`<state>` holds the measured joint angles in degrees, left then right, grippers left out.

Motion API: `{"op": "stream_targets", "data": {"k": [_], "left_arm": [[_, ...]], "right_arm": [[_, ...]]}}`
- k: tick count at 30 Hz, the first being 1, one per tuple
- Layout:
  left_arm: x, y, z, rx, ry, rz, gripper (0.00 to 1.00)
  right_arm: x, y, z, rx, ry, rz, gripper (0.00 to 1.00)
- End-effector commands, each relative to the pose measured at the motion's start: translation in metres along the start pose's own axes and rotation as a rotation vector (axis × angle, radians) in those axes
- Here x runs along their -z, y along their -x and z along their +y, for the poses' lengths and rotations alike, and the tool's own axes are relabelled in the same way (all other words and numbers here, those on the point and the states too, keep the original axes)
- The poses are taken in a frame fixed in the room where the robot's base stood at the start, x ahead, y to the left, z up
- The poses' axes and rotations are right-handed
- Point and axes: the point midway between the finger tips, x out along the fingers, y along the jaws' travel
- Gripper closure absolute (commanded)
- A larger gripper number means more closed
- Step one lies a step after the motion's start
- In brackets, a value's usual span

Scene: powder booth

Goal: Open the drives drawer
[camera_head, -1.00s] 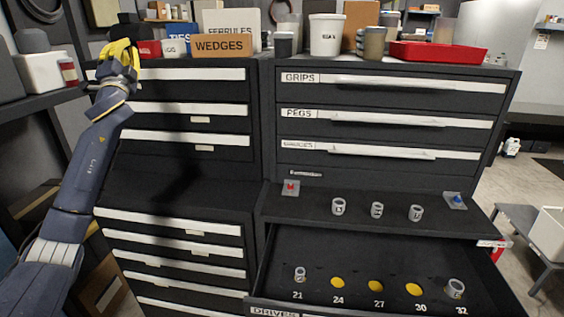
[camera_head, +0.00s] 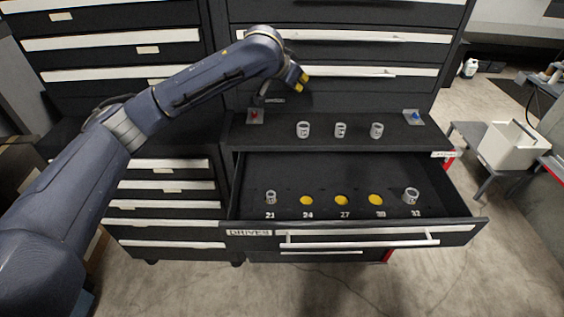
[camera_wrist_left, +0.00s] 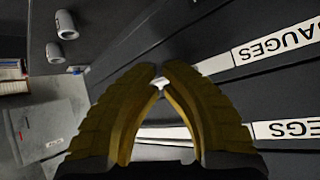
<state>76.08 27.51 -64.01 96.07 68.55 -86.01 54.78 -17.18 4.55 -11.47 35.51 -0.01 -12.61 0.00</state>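The drives drawer (camera_head: 247,233) is pulled out from the lower part of the right black cabinet, with its white label and long bar handle (camera_head: 360,241) on the front. Inside, grey sockets stand at 21 (camera_head: 271,197) and 32 (camera_head: 411,195); spots 24, 27 and 30 show yellow discs (camera_head: 341,200). My left gripper (camera_head: 303,78) is up in front of the cabinet, above the ledge and away from the drawer handle. My right gripper is not in view.
Three grey sockets stand on the ledge (camera_head: 265,131) above the drawer, between a red-marked plate (camera_head: 255,116) and a blue-marked plate (camera_head: 413,117). A white bin (camera_head: 515,145) stands on a low table at right. Floor in front of the drawer is clear.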

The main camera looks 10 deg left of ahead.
Motion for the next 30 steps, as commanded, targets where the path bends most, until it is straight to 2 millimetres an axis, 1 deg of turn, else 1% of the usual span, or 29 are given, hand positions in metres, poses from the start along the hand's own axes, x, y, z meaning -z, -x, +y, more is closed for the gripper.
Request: {"op": "stream_targets", "data": {"k": [1,3,7,9,11,12,15,18,21,25,30], "left_arm": [[-0.017,-0.006,0.014,-0.036,0.041,-0.072,1.0],[-0.044,-0.011,0.034,-0.084,0.109,-0.184,1.0],[-0.094,-0.013,0.066,-0.142,0.236,-0.404,1.0],[-0.12,-0.009,0.081,-0.157,0.304,-0.526,1.0],[-0.142,-0.004,0.091,-0.159,0.362,-0.631,1.0],[-0.156,0.001,0.097,-0.157,0.4,-0.701,1.0],[-0.185,0.014,0.109,-0.141,0.491,-0.864,1.0],[-0.208,0.029,0.118,-0.112,0.567,-1.003,1.0],[-0.224,0.042,0.123,-0.08,0.63,-1.116,1.0],[-0.236,0.055,0.128,-0.047,0.684,-1.213,1.0],[-0.244,0.062,0.131,-0.026,0.717,-1.271,1.0]], "right_arm": [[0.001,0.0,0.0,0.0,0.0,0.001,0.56],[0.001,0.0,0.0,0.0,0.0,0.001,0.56],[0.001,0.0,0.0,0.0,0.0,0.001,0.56],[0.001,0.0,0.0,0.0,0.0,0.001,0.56],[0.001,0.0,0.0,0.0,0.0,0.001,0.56],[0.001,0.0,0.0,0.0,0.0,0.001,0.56],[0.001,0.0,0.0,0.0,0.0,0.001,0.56],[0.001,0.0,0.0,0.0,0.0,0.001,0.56],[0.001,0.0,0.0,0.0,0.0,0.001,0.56],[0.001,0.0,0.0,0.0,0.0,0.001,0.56],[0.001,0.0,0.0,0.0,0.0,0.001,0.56]]}}
